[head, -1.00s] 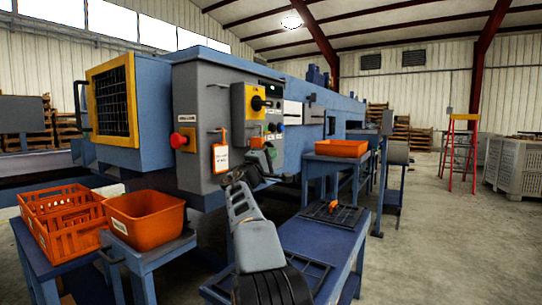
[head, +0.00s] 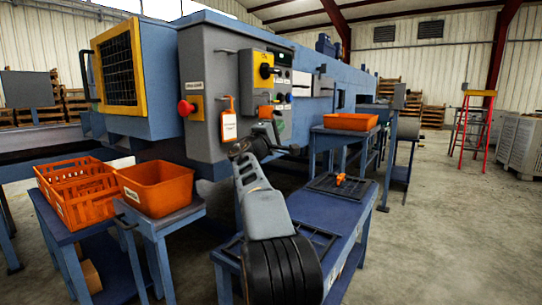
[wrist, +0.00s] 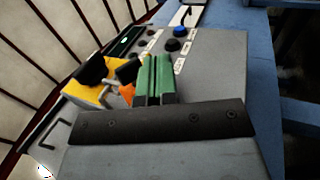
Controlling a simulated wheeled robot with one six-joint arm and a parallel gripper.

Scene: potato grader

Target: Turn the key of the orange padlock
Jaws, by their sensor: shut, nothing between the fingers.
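A small orange padlock (head: 265,111) hangs on the grey control panel, just below the yellow switch plate (head: 262,70). In the wrist view, an orange piece that looks like the padlock (wrist: 128,91) shows just left of the fingers, partly hidden by them and by a dark part. My gripper (head: 277,126) is in front of the panel, close to the padlock. In the wrist view, its green-padded fingers (wrist: 157,76) are together with nothing between them. I cannot make out the key, or whether the fingers touch the padlock.
A white-and-orange tag (head: 229,122) and a red button (head: 186,108) are left of the padlock. Another orange object (head: 340,179) lies on the blue table (head: 340,212). Orange crates (head: 74,192) and an orange bin (head: 157,187) stand at left.

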